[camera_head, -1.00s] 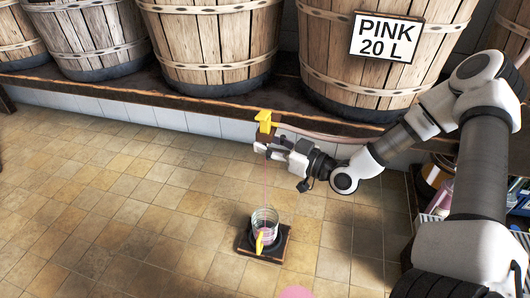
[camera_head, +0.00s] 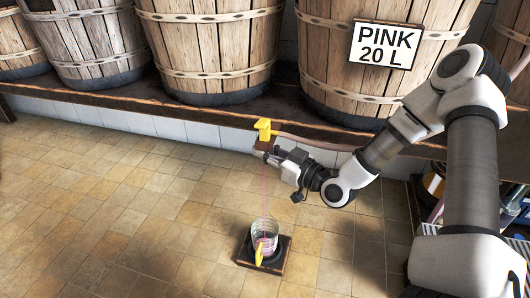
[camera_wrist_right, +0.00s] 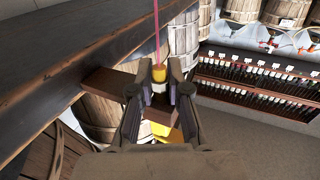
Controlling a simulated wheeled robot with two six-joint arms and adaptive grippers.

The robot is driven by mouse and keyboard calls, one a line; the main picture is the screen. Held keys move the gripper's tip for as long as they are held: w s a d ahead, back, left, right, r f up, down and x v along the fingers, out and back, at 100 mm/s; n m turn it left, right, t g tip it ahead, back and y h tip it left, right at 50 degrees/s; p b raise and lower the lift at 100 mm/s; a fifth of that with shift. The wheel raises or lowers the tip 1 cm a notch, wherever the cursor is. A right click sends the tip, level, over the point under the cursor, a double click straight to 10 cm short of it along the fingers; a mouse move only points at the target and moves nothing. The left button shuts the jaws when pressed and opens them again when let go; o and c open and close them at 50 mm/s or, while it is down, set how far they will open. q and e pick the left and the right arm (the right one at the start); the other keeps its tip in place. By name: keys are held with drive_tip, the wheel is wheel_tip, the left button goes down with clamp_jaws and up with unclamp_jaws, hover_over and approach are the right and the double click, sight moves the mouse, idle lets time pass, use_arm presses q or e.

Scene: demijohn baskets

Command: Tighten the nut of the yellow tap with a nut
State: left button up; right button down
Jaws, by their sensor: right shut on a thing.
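The yellow tap (camera_head: 264,127) stands at the shelf's front edge, on a small brown block (camera_head: 263,146). My right gripper (camera_head: 264,154) is at the tap, just below its yellow top. In the right wrist view its fingertips (camera_wrist_right: 159,84) are shut on a small pale piece, seemingly the tap's nut (camera_wrist_right: 158,88), under a yellow-orange part (camera_wrist_right: 159,73). More yellow of the tap (camera_wrist_right: 166,131) shows between the fingers, lower down. The fingers partly hide the nut. My left gripper is not in view.
A glass jar (camera_head: 263,230) with pink liquid stands below on a dark, square stand (camera_head: 285,256); a thin pink line runs down to it. A pinkish hose (camera_head: 312,141) runs along the shelf. Large wooden barrels stand behind, one labelled PINK 20 L (camera_head: 386,45). The tiled floor left is clear.

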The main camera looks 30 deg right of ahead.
drive_tip(key=c, duration=1.1)
unclamp_jaws()
